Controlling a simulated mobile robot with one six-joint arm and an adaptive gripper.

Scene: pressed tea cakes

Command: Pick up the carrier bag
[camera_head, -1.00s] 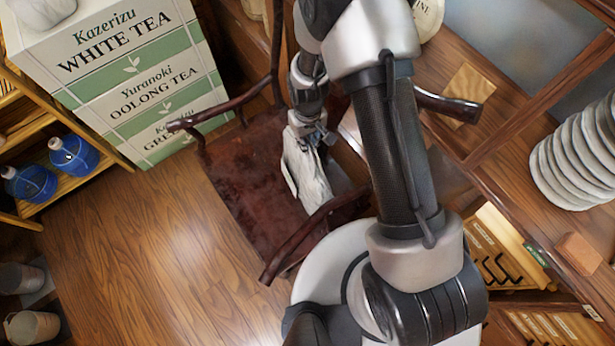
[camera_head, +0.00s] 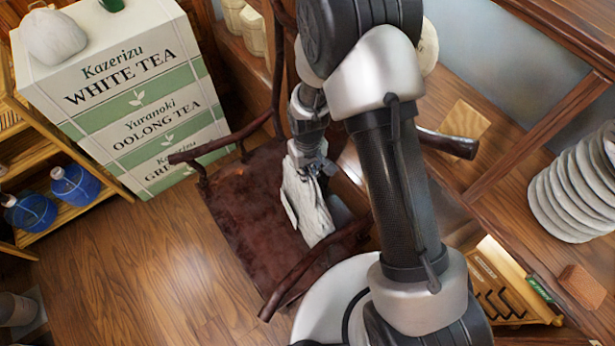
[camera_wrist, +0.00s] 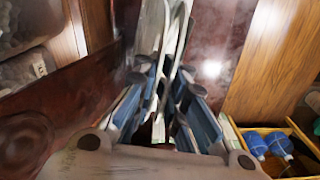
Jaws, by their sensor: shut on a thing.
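The carrier bag (camera_head: 307,208) is pale grey-white and creased. It hangs from my gripper (camera_head: 310,170) over the dark red-brown seat of a wooden chair (camera_head: 245,205). My gripper is shut on the bag's upper end. I cannot tell whether the bag's lower end touches the seat. In the wrist view, the blue-grey fingers of my gripper (camera_wrist: 165,105) close around the pale bag (camera_wrist: 175,35), which extends away beyond them. The fingers hide the gripped part.
The chair's curved arms (camera_head: 318,270) stand around the bag. A tall tea box (camera_head: 165,75) is at the upper left, beside a shelf with blue bottles (camera_head: 75,185). Wooden floor (camera_head: 150,270) is clear at the lower left.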

